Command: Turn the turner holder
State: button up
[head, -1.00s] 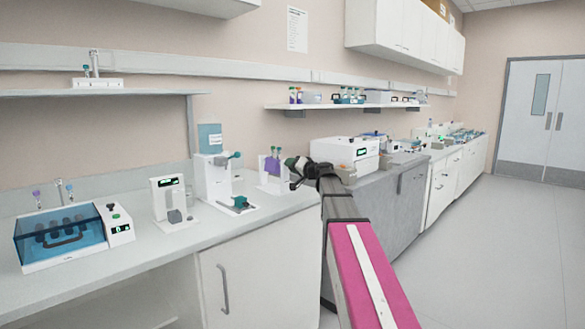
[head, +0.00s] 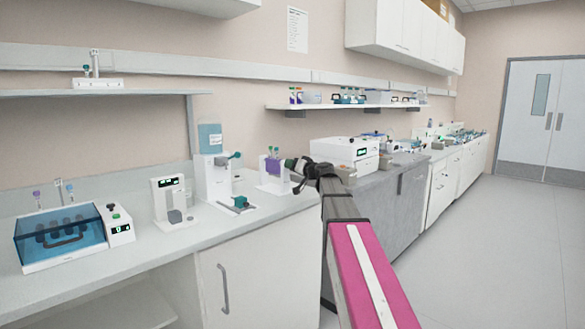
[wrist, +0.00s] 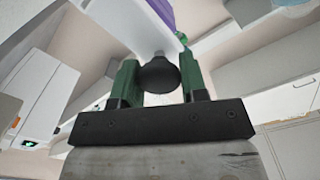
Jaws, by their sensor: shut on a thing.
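The turner holder (head: 268,178) is a white stand on the counter, with a purple piece (head: 273,166) and tubes with teal caps on it. In the wrist view, a black rounded knob (wrist: 158,75) sits under the white part of the holder (wrist: 130,28). A bit of purple shows above it. My gripper (wrist: 160,72) has its green fingers on both sides of the knob and is shut on it. In the head view, my gripper (head: 289,164) reaches the holder from its right side and hides the knob.
Left of the holder stand a white dispenser (head: 217,181) with a blue bottle, a small white device (head: 167,197) and a blue-lidded shaker (head: 60,240). A white machine (head: 345,153) stands behind my arm on the right. A wall shelf (head: 340,105) hangs above.

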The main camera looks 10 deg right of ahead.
jog(key=o, duration=0.9)
jog(key=shift+c, duration=0.2)
jog(key=v, duration=1)
jog(key=shift+s+d, duration=0.2)
jog(key=shift+s, duration=0.15)
jog(key=shift+s, duration=0.1)
